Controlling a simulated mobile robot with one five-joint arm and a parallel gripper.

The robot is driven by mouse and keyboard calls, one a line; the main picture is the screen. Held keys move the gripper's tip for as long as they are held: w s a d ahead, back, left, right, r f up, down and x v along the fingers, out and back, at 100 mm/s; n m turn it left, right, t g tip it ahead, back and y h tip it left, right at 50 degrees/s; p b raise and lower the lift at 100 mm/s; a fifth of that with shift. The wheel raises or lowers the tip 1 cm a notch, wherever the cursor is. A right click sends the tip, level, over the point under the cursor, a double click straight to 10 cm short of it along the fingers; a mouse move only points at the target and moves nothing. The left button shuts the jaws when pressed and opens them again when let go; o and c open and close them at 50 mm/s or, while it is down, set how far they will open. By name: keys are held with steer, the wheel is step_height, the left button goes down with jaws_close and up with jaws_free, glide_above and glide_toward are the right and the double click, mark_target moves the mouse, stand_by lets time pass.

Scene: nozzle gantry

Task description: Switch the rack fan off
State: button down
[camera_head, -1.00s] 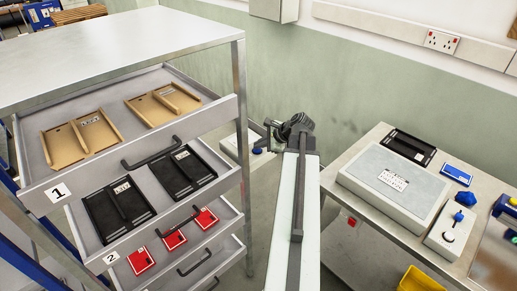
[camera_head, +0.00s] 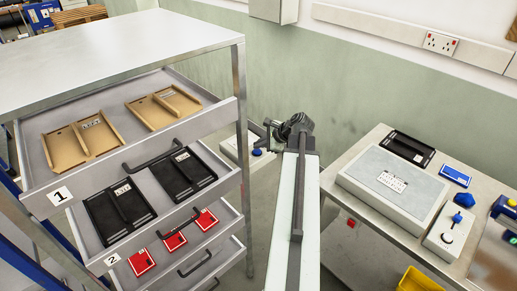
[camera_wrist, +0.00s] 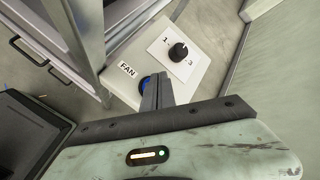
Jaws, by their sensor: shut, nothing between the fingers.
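The fan control box (camera_wrist: 128,52) is pale, with a "FAN" label (camera_wrist: 127,69). It carries a black rotary knob (camera_wrist: 178,52) on a white plate marked 1 and 3; I cannot tell where the knob points. A blue round control (camera_wrist: 145,84) sits near the label, partly hidden by my gripper (camera_wrist: 159,80). My gripper is shut and empty, its fingertips over or at the blue control; I cannot tell whether they touch.
A metal rack (camera_head: 242,110) with open drawers of trays and red items stands at the left, close to the box. A bench (camera_head: 335,195) at the right holds a grey case (camera_head: 372,190) and a box with a blue knob (camera_head: 443,236). A green wall (camera_head: 320,75) is behind.

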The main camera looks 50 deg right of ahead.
mark_target(259, 151)
step_height(259, 151, up, 6)
steer(key=p, duration=0.5)
steer(key=shift+f, duration=0.25)
stand_by(0.8)
